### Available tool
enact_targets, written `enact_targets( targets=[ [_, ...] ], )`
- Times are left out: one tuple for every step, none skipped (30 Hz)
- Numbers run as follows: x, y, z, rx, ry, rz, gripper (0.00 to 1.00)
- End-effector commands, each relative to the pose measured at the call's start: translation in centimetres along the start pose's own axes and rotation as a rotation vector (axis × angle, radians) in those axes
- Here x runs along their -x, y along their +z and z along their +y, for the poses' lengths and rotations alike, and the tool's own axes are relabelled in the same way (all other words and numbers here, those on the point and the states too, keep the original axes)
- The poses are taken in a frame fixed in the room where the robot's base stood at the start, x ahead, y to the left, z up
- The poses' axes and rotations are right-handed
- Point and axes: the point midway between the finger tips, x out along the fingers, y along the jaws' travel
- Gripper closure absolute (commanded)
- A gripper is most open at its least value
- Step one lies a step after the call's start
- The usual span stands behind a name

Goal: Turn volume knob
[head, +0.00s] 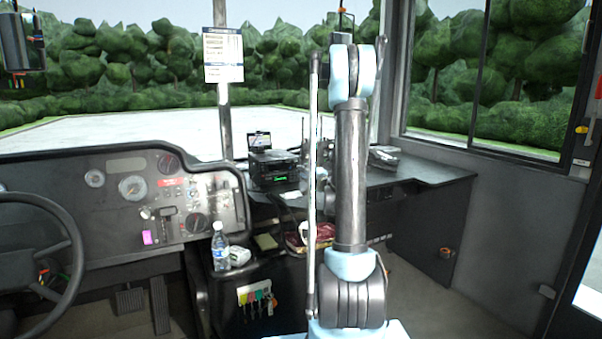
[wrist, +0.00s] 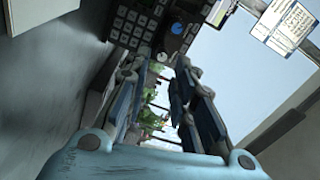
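In the wrist view a dark keypad panel (wrist: 140,22) with several square buttons is at the top middle. A round blue knob or dial (wrist: 176,28) is on the panel's right part, with a small dark knob (wrist: 188,36) beside it. I cannot tell which one is the volume knob. My gripper (wrist: 158,70) shows two dark fingers spread apart with nothing between them. The fingertips point toward the panel and look apart from the knobs. In the head view my arm covers much of the middle and my gripper cannot be made out.
A black radio-like unit (head: 272,170) with a green display stands on the desk, left of my arm. Another dark device (head: 384,157) is right of it. The dashboard (head: 110,215), steering wheel (head: 40,250) and water bottle (head: 220,247) are at left. Floor at right looks clear.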

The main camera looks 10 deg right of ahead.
Motion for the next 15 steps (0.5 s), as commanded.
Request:
enact_targets(
  targets=[
    [1.2,-0.1,0.0,0.0,0.001,0.002,0.76],
    [1.7,-0.1,0.0,0.0,0.001,0.002,0.76],
    [2.4,-0.1,0.1,0.001,0.001,0.002,0.76],
    [3.0,-0.1,0.1,0.001,0.001,0.002,0.76],
    [3.5,-0.1,0.1,0.001,0.001,0.002,0.76],
    [4.1,-0.1,0.1,0.001,0.001,0.002,0.76],
    [4.5,0.0,0.1,0.001,0.001,0.002,0.76],
    [4.9,-0.1,0.1,0.001,0.001,0.002,0.76],
    [5.3,-0.1,0.1,0.001,0.001,0.002,0.76],
    [5.6,-0.1,0.1,0.001,0.001,0.002,0.76],
    [5.9,0.0,0.1,0.001,0.001,0.001,0.76],
    [6.1,0.0,0.1,0.001,0.001,0.001,0.76],
    [6.3,0.0,0.1,0.001,0.001,0.001,0.76],
    [6.4,0.0,0.1,0.001,0.001,0.0,0.76],
    [6.6,0.0,0.1,0.001,0.001,0.0,0.76]
  ],
)
